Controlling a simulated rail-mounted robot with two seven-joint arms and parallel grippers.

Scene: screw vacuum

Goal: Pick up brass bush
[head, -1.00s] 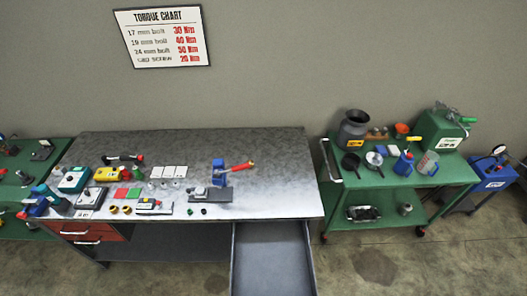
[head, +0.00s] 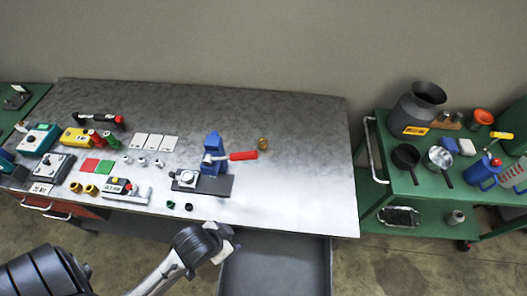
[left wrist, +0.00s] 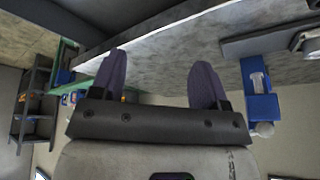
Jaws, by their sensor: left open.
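Two small brass-coloured rings, which look like brass bushes, lie side by side near the front left of the workbench: one brass ring (head: 76,187) and another brass ring (head: 91,190). A small brownish-gold cylinder (head: 263,143) stands alone farther back, right of the red-handled blue press; I cannot tell which piece is the brass bush. My left gripper (head: 226,246) is in front of the bench's front edge, apart from all of these. In the left wrist view its two dark fingers (left wrist: 160,72) are spread with nothing between them. My right gripper is not in view.
The blue press (head: 213,150) with a red lever stands mid-bench on the workbench (head: 300,190). An open drawer (head: 275,265) juts out below. A green cart (head: 400,175) stands right. The bench's right side is clear.

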